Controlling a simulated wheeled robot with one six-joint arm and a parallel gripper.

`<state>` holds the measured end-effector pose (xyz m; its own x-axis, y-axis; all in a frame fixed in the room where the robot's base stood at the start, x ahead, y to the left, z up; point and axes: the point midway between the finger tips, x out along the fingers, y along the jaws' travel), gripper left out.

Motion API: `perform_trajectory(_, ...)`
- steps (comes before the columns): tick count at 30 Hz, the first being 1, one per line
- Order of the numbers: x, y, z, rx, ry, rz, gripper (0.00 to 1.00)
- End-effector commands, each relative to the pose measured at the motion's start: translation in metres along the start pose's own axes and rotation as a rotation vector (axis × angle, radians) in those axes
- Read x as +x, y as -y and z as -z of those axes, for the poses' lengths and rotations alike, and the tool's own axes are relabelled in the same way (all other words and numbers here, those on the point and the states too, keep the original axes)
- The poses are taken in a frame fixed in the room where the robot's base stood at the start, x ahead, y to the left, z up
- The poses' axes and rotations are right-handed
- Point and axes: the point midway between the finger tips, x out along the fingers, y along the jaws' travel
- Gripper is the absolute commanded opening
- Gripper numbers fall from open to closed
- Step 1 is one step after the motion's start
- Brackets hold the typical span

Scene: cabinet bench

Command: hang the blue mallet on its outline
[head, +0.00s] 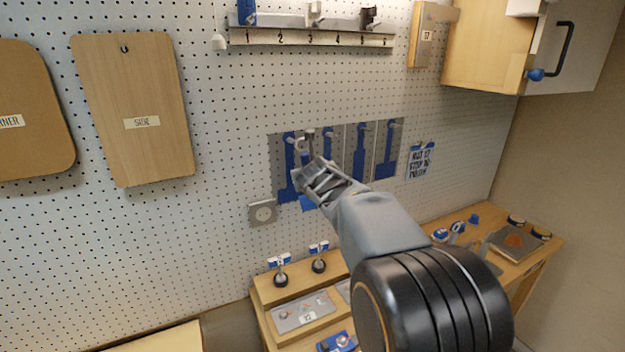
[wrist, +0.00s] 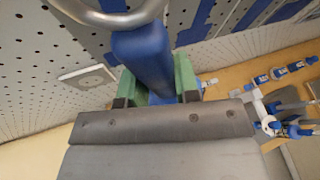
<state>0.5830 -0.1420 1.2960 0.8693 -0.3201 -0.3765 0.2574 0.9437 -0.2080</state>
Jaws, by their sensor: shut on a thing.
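My gripper (head: 312,178) is shut on a blue handle, taken as the blue mallet (wrist: 145,58). In the wrist view the handle stands between the green finger pads, with a curved grey metal part at its upper end. In the head view a blue piece (head: 308,203) shows below the gripper. The gripper is in front of the grey tool panel (head: 325,138), near its left outlines. The panel has several blue tool outlines with pegs at their tops; the leftmost outline (head: 289,172) is partly covered by the gripper. Contact between mallet and peg cannot be told.
A numbered rack (head: 310,38) is above the panel. A small grey plate with a round mark (head: 262,212) is at its lower left, and a blue-and-white sign (head: 420,160) at its right. A wooden bench (head: 535,255) with small items stands below. A wall cabinet (head: 490,45) is at upper right.

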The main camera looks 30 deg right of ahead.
Motion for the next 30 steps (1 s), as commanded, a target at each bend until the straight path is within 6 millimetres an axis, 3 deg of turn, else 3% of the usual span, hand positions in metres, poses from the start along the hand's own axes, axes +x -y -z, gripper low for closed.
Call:
perform_trajectory(18, 0.033, -0.010, -0.012, 0.000, 0.003, 0.000, 0.00)
perform_trajectory(30, 0.044, -0.014, -0.014, 0.000, 0.003, 0.000, 0.00)
